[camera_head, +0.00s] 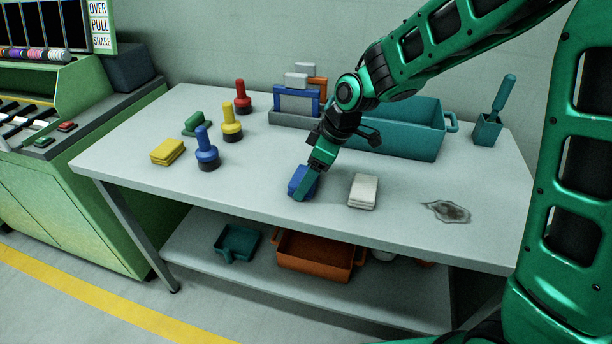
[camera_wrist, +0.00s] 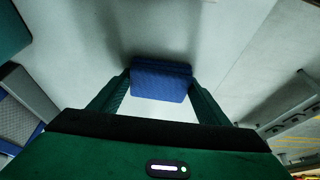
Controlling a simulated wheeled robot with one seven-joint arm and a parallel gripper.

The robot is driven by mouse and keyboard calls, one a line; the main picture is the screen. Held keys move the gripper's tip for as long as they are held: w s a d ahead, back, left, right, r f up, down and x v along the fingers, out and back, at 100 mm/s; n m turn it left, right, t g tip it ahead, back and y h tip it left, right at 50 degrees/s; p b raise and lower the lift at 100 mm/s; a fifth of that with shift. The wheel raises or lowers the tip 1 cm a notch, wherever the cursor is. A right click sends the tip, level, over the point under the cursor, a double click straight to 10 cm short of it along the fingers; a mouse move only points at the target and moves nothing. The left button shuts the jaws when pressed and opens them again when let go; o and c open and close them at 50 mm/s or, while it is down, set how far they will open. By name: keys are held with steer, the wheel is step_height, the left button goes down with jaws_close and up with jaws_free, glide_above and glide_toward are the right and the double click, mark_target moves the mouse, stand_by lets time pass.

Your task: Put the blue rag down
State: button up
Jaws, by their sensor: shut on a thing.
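The blue rag (camera_head: 297,180) is a folded block near the front middle of the grey table (camera_head: 400,220). My gripper (camera_head: 305,185) is shut on it from above. In the wrist view the blue rag (camera_wrist: 160,80) sits between the two green fingers of my gripper (camera_wrist: 160,88), with the pale tabletop beyond it. The rag is at or just above the table; I cannot tell whether it touches. One finger hides part of it in the head view.
A white rag (camera_head: 363,190) lies right of my gripper, with a dark stain (camera_head: 447,211) further right. A teal bin (camera_head: 415,130) is behind. Bare tabletop lies between the blue bottle and my gripper.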

steer(key=o, duration=1)
steer(key=v, duration=1.2)
